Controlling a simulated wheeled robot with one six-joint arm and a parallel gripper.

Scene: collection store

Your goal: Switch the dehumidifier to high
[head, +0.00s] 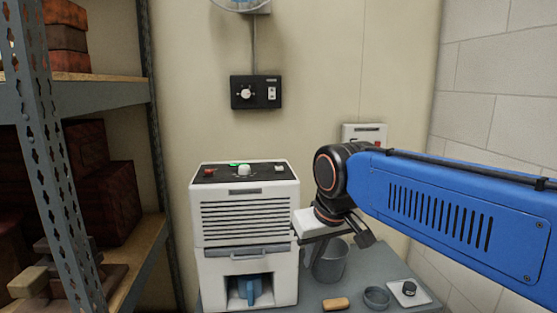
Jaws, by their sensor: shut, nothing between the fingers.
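The dehumidifier (246,216) is a white, louvred box standing at the left of the grey table. Its dark top panel (222,175) carries a pale knob (243,170), a red control at the left, a green strip behind the knob and a small pale control (280,168) at the right. I cannot read any markings or the knob's setting. Below the louvres are a grey handle and a recess with something blue in it. My gripper (303,240) is shut and empty, close beside the right side of the dehumidifier, below its top. I cannot tell whether they touch.
A black wall box (256,92) with a dial and switch hangs above; a white wall box (364,134) is behind my arm. A grey bin (331,262), tan block (335,304), dark ring (376,297) and knobbed plate (409,292) are on the table. Metal shelving (110,95) stands left.

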